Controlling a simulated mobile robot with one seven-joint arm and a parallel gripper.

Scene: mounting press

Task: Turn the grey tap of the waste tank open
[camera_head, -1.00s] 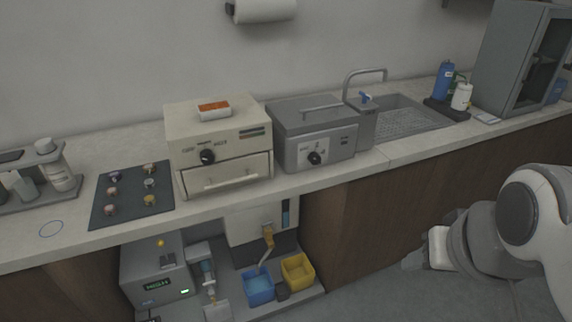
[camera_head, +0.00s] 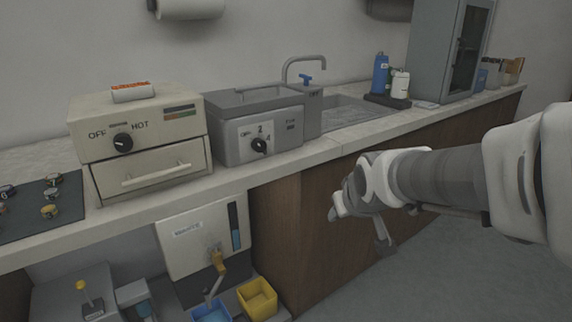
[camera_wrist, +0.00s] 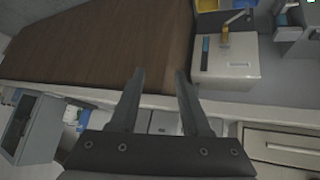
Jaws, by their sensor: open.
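The waste tank (camera_head: 190,236) is a pale box in the open bay under the counter, with a label and a blue level gauge on its front. Its tap (camera_head: 216,262) shows a brownish-yellow body and a grey piece running down towards the blue bin. In the wrist view the tank (camera_wrist: 222,68) is at upper right and appears turned over, with the tap (camera_wrist: 225,36) on its face. My gripper (camera_wrist: 160,72) is open and empty, its fingers over the brown cabinet front, apart from the tank and to its left there. In the head view my arm is right of the tank.
A blue bin (camera_head: 212,314) and a yellow bin (camera_head: 257,298) stand below the tap. A brown cabinet panel (camera_head: 277,235) borders the bay on the right. The counter edge (camera_head: 150,212) overhangs the tank. The floor (camera_head: 420,275) at right looks clear.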

